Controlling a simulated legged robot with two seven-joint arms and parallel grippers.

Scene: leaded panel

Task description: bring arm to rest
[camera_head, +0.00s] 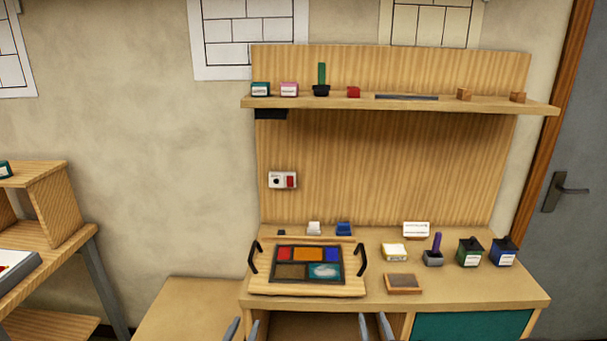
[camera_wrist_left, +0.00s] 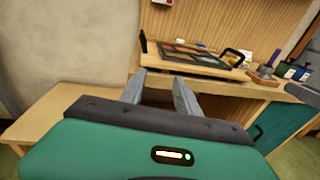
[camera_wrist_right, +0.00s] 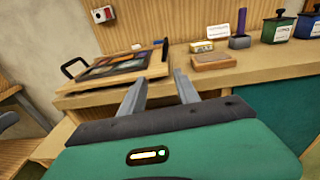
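My left gripper (camera_head: 243,329) shows at the bottom edge of the head view, in front of the bench. In the left wrist view its two grey fingers (camera_wrist_left: 158,92) stand apart with nothing between them. My right gripper (camera_head: 374,326) is at the bottom edge too, further right. In the right wrist view its fingers (camera_wrist_right: 160,92) are also apart and empty. Both grippers are in front of the bench's front edge and touch nothing that I can see. The leaded panel (camera_head: 307,264) with coloured panes lies on a wooden tray (camera_head: 258,286) with black handles.
The workbench (camera_head: 450,292) carries a brown block (camera_head: 403,284), a yellow-and-white box (camera_head: 394,252), a purple-handled tool (camera_head: 436,245), and green (camera_head: 469,252) and blue (camera_head: 503,252) containers. A shelf (camera_head: 400,104) with small items is above. A lower wooden surface (camera_head: 190,310) at left is clear.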

